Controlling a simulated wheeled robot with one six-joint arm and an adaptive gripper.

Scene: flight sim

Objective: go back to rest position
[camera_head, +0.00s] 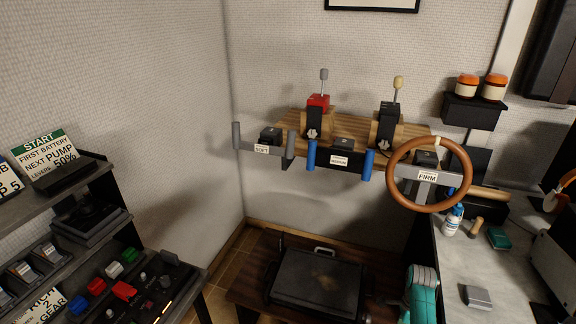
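My gripper's fingers do not show in this view. A teal and grey jointed part, which looks like a piece of my arm, shows at the bottom edge right of centre. What lies beyond it is cut off by the frame, so I cannot tell the gripper's pose or whether it holds anything.
A wooden shelf (352,126) on the back wall carries levers and grips; a brown steering wheel (393,183) hangs at its right. A dark case (316,283) lies low in the middle. A control panel (150,292) stands left, a grey counter (465,262) right.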

